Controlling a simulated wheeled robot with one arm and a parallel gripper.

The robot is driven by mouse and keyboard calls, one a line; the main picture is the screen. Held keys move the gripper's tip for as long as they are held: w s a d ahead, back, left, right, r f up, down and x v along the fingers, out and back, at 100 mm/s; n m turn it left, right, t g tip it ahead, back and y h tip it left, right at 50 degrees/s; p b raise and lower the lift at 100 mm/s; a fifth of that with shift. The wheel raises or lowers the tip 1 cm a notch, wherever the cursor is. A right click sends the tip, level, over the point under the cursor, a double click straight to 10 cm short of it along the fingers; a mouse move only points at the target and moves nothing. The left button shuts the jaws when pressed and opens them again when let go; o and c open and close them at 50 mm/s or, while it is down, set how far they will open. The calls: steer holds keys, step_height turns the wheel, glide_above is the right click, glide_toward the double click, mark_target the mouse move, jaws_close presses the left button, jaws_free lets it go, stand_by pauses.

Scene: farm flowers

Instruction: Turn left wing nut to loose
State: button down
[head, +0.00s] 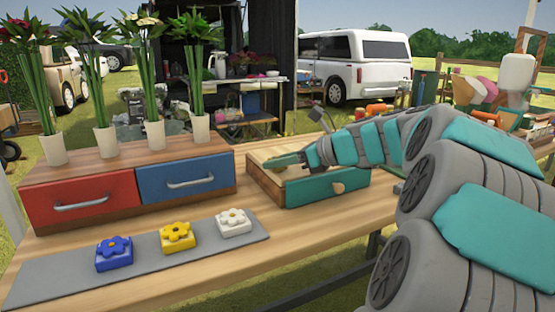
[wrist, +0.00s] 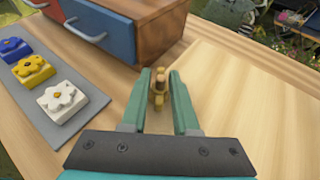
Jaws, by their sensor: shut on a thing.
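A wooden box with a green front (head: 325,188) stands on the table, right of the drawers. Its pale wooden top also shows in the wrist view (wrist: 245,110). A small tan-brown wing nut (wrist: 158,90) stands upright at the left side of this top. My gripper (head: 283,161) is over the left part of the box. In the wrist view its teal fingers (wrist: 159,98) are on both sides of the wing nut, shut on it. In the head view the fingers hide the nut. No second wing nut can be made out.
A red drawer (head: 80,203) and a blue drawer (head: 188,178) sit left of the box, with flower vases on top. A grey mat (head: 65,285) in front holds blue (head: 114,254), yellow (head: 177,236) and white (head: 233,222) flower blocks. The table front (head: 290,250) is clear.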

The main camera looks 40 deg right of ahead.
steer(key=n+g+y, duration=0.4)
steer(key=n+y, duration=0.1)
steer(key=shift+n+y, duration=0.3)
steer(key=shift+n, duration=0.1)
steer(key=shift+n+g, duration=0.3)
steer(key=c, duration=0.9)
jaws_free()
steer(key=shift+c, duration=0.2)
